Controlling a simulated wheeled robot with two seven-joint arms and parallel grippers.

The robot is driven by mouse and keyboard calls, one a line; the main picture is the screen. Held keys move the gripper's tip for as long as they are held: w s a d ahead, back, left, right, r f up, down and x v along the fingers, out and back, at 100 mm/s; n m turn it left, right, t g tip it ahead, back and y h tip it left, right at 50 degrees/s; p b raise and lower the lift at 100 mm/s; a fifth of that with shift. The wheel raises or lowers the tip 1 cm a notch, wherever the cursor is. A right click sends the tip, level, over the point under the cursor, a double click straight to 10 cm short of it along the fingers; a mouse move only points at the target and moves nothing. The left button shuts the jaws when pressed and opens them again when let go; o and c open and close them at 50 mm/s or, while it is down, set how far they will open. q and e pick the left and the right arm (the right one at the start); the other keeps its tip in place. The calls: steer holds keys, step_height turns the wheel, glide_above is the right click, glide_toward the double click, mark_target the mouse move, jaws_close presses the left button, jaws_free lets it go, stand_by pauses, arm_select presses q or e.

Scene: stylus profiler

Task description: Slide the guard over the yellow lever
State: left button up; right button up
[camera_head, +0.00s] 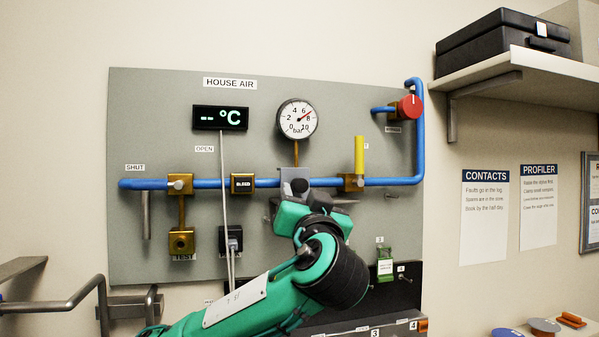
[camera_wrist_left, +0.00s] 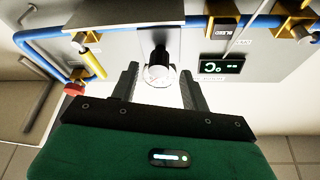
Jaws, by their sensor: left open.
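The yellow lever (camera_head: 359,156) stands upright on a brass valve (camera_head: 352,183) on the blue pipe. It also shows in the left wrist view (camera_wrist_left: 95,63), at the left. A grey metal plate, apparently the guard (camera_head: 291,174), sits on the pipe left of the lever, with a dark knob (camera_head: 298,186) on its front. My left gripper (camera_wrist_left: 160,82) is open, with the black knob (camera_wrist_left: 160,54) seen between its fingers; I cannot tell whether they touch it. In the head view my left wrist hides the guard's lower part. My right gripper is not in view.
A pressure gauge (camera_head: 297,119) and a display (camera_head: 220,118) are above the pipe. A red knob (camera_head: 410,107) is at the upper right. A brass bleed block (camera_head: 243,183) is left of the guard. A shelf (camera_head: 530,75) juts out at the right.

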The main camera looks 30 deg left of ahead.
mark_target(301, 189)
arm_select(q)
steer(key=p+x, duration=0.1)
steer(key=x, duration=0.2)
steer(key=shift+w+a+r+p, duration=0.1)
steer(key=shift+w+r+p, duration=0.1)
steer(key=shift+r+p, duration=0.15)
steer(key=shift+w+a, duration=0.35)
steer(key=shift+a, duration=0.05)
steer(key=shift+d, duration=0.1)
steer(key=shift+c, duration=0.5)
jaws_close()
